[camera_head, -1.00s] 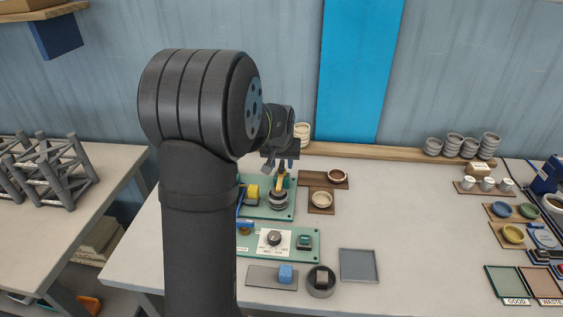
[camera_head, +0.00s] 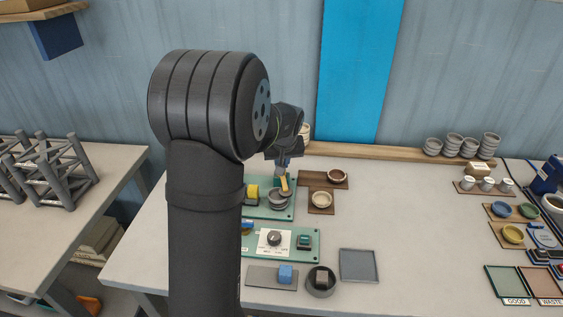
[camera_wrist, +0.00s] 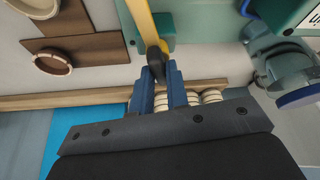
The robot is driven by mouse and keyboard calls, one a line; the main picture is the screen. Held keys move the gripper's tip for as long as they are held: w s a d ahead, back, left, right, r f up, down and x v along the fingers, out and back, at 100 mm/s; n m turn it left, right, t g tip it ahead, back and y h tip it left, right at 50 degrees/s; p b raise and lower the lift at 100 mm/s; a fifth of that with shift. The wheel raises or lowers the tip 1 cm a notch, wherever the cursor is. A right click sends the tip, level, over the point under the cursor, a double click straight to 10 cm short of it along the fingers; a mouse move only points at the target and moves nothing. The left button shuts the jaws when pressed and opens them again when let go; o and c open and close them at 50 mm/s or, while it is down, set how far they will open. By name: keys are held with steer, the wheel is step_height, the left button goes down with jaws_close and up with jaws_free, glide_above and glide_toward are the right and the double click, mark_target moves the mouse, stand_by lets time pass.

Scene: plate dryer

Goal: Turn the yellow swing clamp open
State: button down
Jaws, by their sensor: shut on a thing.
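The yellow swing clamp (camera_head: 285,184) is a narrow bar over a round grey stack (camera_head: 278,200) on the rear green base plate (camera_head: 262,211). In the wrist view the yellow bar (camera_wrist: 145,22) ends in a dark knob (camera_wrist: 155,56). My gripper (camera_head: 283,166) has come down to the clamp from above. In the wrist view its blue fingers (camera_wrist: 159,76) are shut on the knob, one on each side. The clamp's pivot is not clear to me.
A yellow block (camera_head: 251,194) stands left of the stack. Brown mats with a cream ring (camera_head: 321,199) and a brown-rimmed dish (camera_head: 337,176) lie close on the right. A panel with a dial (camera_head: 274,238) is in front. A wooden ledge (camera_head: 390,153) runs behind.

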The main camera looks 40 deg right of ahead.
steer(key=n, duration=0.1)
steer(key=n+y, duration=0.1)
steer(key=n, duration=0.1)
steer(key=shift+s+d+n, duration=0.1)
steer(key=shift+d+n, duration=0.05)
steer(key=shift+n, duration=0.15)
steer(key=n+y, duration=0.1)
steer(key=n, duration=0.2)
steer(key=shift+d+n+y, duration=0.1)
steer(key=shift+n+y, duration=0.2)
steer(key=n+y, duration=0.1)
steer(key=n, duration=0.2)
steer(key=shift+d+n, duration=0.1)
steer(key=shift+n, duration=0.3)
steer(key=shift+n+g+y, duration=0.4)
steer(key=shift+n+y, duration=0.4)
steer(key=shift+n, duration=1.1)
steer(key=c, duration=1.4)
jaws_free()
